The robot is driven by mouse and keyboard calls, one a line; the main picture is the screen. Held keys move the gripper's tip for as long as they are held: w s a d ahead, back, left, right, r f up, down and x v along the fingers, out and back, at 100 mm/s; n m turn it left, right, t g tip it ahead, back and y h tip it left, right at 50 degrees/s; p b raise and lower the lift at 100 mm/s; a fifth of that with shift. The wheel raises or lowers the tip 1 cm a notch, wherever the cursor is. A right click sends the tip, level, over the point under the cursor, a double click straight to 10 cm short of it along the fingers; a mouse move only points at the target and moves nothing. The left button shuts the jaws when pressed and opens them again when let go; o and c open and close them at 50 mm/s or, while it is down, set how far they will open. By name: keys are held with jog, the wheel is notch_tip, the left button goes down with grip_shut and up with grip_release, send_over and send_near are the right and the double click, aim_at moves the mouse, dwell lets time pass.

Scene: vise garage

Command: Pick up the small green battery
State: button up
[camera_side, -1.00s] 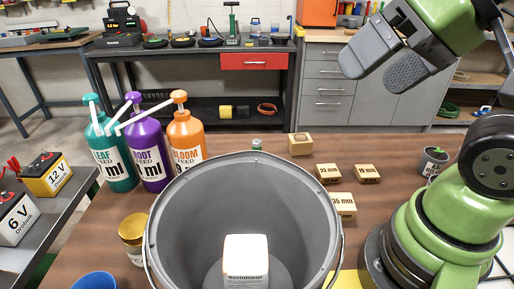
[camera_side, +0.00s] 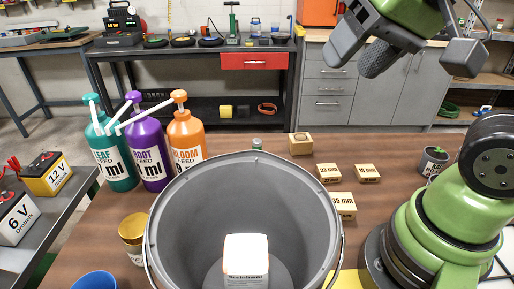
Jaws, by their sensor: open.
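A small grey-green top (camera_side: 257,144) shows just behind the far rim of the grey bucket. It may be the small green battery, but the rim hides most of it and I cannot be sure. My gripper (camera_side: 405,57) is at the upper right, high above the table, with its grey fingers spread and nothing between them. It is well up and to the right of the grey-green top, apart from everything on the table.
The large grey bucket (camera_side: 165,215) fills the front middle, with a white box (camera_side: 246,256) inside. Three pump bottles (camera_side: 187,135) stand left. Small wooden blocks (camera_side: 342,206) sit right of the bucket. A yellow 12 V battery (camera_side: 47,174) is on the left side bench.

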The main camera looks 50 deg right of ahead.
jog(key=w+d+f+m+g+h, duration=0.2)
jog(key=w+f, duration=0.1)
jog(key=w, duration=0.6)
jog(key=m+g+h, duration=0.2)
jog(key=m, duration=0.1)
send_near(257, 141)
jog(key=shift+m+h, duration=0.3)
jog(key=shift+m, duration=0.2)
jog(key=x, duration=0.6)
jog(key=shift+s+a+f, duration=0.15)
jog(key=shift+s+f, duration=0.1)
jog(key=shift+s, duration=0.1)
jog(key=shift+w+x, duration=0.2)
jog(key=shift+x, duration=1.3)
jog(key=shift+w+x, duration=0.2)
jog(key=shift+x, duration=1.35)
jog(key=shift+r, duration=0.15)
jog(key=c, duration=1)
